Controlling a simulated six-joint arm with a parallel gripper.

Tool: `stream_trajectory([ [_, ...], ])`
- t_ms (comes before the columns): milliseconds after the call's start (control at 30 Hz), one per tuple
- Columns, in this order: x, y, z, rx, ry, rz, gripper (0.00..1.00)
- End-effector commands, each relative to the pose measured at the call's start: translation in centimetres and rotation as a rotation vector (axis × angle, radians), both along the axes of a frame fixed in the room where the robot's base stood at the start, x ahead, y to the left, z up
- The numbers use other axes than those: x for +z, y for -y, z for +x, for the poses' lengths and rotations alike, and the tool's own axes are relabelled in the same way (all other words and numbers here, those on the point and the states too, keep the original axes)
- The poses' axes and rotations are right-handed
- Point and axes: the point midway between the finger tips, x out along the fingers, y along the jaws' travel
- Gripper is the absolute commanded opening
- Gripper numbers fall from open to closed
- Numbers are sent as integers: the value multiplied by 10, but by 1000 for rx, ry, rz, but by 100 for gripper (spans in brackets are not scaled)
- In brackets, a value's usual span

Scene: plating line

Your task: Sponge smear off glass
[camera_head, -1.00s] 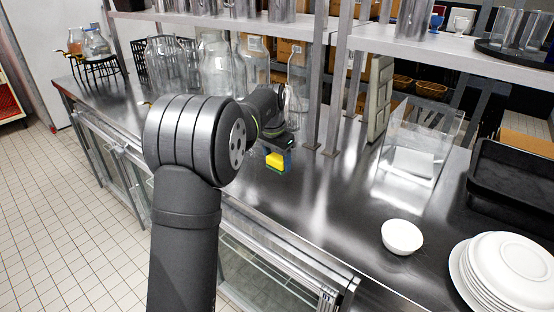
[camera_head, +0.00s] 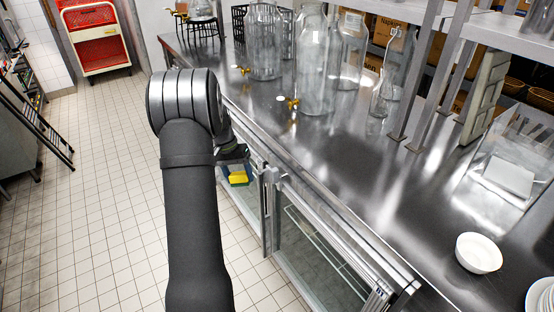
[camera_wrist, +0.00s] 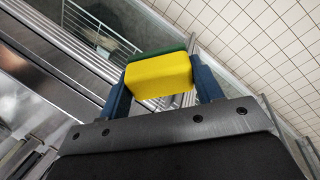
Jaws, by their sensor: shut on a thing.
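A yellow sponge with a green scouring side (camera_head: 238,178) is held in my gripper (camera_head: 236,168). In the wrist view the sponge (camera_wrist: 160,76) sits between the two blue fingers of my gripper (camera_wrist: 161,84), its green side facing away. My gripper is in front of the glass-doored front of the counter. A glass door (camera_head: 318,238) with a wire shelf behind it stands to the right of the sponge. I cannot make out a smear for certain. Whether the sponge touches the glass cannot be told.
The steel counter (camera_head: 345,150) carries glass jars (camera_head: 316,75) and a white bowl (camera_head: 479,253) at the right. Brass taps (camera_head: 292,103) stick out at the jars' bases. The tiled floor (camera_head: 100,190) is open at left. A red and white cart (camera_head: 92,35) stands at the back.

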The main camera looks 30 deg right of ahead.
Motion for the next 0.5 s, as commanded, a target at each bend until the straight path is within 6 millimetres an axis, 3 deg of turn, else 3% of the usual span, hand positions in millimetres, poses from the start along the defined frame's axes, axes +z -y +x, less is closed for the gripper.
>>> stream_trajectory([
  [33,-9,-24,6,55,-29,-1,41],
  [200,-35,-92,13,222,-121,-20,41],
  [400,-66,-160,4,410,-242,-66,41],
  [500,-82,-184,-7,495,-306,-98,41],
])
